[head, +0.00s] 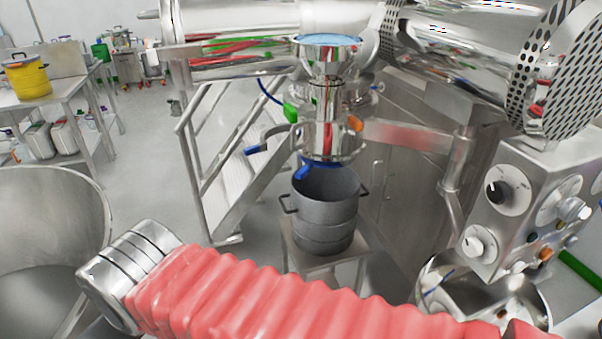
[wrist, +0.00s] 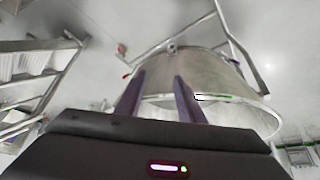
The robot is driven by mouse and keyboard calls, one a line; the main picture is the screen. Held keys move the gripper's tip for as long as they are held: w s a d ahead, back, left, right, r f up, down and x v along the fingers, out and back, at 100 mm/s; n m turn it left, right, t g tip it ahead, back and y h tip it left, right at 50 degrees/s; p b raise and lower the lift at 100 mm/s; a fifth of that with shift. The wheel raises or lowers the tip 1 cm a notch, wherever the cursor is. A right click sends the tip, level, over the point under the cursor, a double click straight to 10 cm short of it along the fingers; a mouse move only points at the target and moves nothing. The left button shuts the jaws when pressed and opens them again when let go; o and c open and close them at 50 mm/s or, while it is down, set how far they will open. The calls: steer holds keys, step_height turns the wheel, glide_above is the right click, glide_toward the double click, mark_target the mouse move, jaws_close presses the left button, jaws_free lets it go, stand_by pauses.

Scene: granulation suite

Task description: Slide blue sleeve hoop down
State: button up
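A blue hoop (head: 318,161) with a blue lever-like tab (head: 303,172) sits around the lower end of the steel outlet column (head: 327,134). It is just above the mouth of a grey two-handled pot (head: 325,215), and no sleeve cloth can be made out below it. My gripper (wrist: 158,85) shows in the wrist view with its two dark purple fingers apart and nothing between them. A large steel vessel (wrist: 215,85) lies beyond the fingertips. The hoop cannot be made out in the wrist view, and the gripper cannot be made out in the head view.
The pot stands on a small steel stand (head: 300,250). A stair rail (head: 200,150) is left of the outlet, a knobbed control box (head: 530,200) at right. A large steel bowl (head: 50,235) is at the left front. Floor shows between bowl and stand.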

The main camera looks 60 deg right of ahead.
steer(key=w+d+r+m+t, duration=0.1)
steer(key=w+d+m+t, duration=0.15)
steer(key=w, duration=0.55)
steer(key=w+d+m+t, duration=0.2)
steer(key=w+d, duration=0.1)
steer(key=w, duration=0.5)
steer(key=w+d+f+m+t+h, duration=0.1)
steer(key=w+d+m+h, duration=0.2)
steer(key=d, duration=0.5)
steer(key=w+d+m+h, duration=0.2)
steer(key=w+d+h, duration=0.15)
steer(key=d, duration=0.35)
steer(key=s+d+f+m+g+h, duration=0.2)
steer(key=s+d+h, duration=0.1)
steer(key=d, duration=0.4)
steer(key=s+d+f+m+g+h, duration=0.1)
steer(key=s+d+m+h, duration=0.2)
steer(key=d, duration=0.4)
steer(key=s+d+f+m+g+h, duration=0.1)
steer(key=s+d+m+g+h, duration=0.1)
steer(key=s+d+g, duration=0.3)
steer(key=s+d+f+m+g+h, duration=0.2)
steer(key=s+d+g, duration=0.3)
steer(key=s, duration=0.5)
steer(key=shift+m+h, duration=0.45)
steer(key=shift+h, duration=0.2)
